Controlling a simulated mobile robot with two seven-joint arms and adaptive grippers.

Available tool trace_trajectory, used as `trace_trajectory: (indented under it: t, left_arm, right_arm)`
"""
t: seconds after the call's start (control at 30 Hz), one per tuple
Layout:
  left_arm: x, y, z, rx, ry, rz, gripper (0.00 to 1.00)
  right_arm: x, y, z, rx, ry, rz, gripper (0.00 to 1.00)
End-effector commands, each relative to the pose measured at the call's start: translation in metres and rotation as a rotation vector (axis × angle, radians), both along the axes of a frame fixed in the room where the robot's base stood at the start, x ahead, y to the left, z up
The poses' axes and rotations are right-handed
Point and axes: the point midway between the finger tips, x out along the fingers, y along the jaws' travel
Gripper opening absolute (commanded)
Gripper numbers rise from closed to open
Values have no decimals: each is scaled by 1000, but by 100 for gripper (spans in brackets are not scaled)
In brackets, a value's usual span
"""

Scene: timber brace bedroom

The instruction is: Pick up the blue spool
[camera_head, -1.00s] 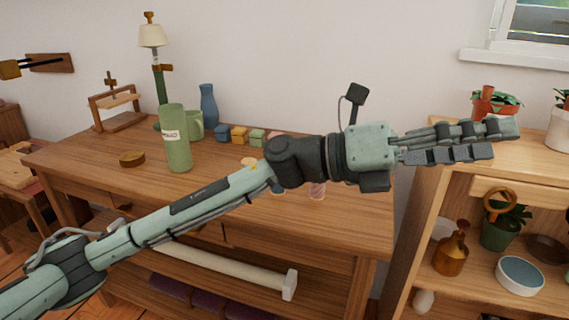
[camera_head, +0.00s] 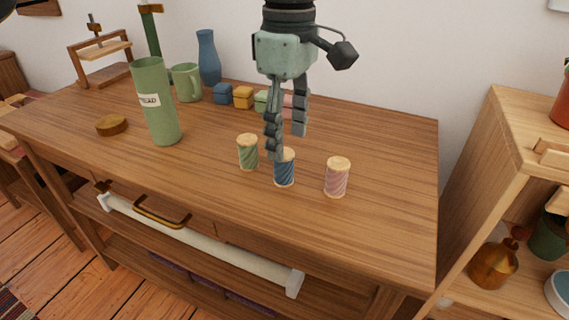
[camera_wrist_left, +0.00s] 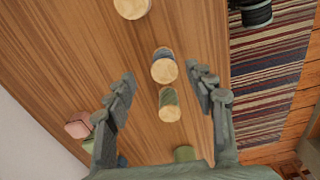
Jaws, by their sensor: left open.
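The blue spool (camera_head: 285,174) stands upright on the wooden table, between the green spool (camera_head: 247,153) and the pink spool (camera_head: 337,177). My left gripper (camera_head: 287,145) points down above and just behind the blue spool, open and empty. One finger overlaps the blue spool's top in the head view; I cannot tell whether it touches. In the left wrist view the blue spool (camera_wrist_left: 164,67) appears between my left fingertips (camera_wrist_left: 162,76), with the green spool (camera_wrist_left: 169,106) below it in the picture. My right gripper is not in view.
The table's right end (camera_head: 400,170) is clear. A shelf unit (camera_head: 505,145) stands at right.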

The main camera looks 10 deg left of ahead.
Motion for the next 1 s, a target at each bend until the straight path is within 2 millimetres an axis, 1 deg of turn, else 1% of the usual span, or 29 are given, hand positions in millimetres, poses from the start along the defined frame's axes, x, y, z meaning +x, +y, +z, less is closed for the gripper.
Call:
trace_trajectory:
  t: [0.13,0.2,0.3,0.4,0.57,0.67,0.93,1.0]
  left_arm:
    - [-5,7,-22,1,2,1,55]
    - [-5,7,-32,0,3,0,55]
    - [-5,7,-42,-1,1,1,55]
    - [-5,6,-46,-3,0,0,55]
    - [-5,6,-46,-3,0,1,55]
    - [-5,6,-46,-3,1,1,45]
    - [-5,6,-46,-3,1,1,11]
    - [-5,6,-46,-3,1,1,10]
  right_arm:
    - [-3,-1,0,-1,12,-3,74]
    - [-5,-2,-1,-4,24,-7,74]
    - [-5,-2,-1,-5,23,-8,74]
    - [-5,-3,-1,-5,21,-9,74]
    - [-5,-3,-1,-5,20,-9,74]
    - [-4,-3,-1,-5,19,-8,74]
    - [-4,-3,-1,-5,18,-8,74]
    - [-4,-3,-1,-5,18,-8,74]
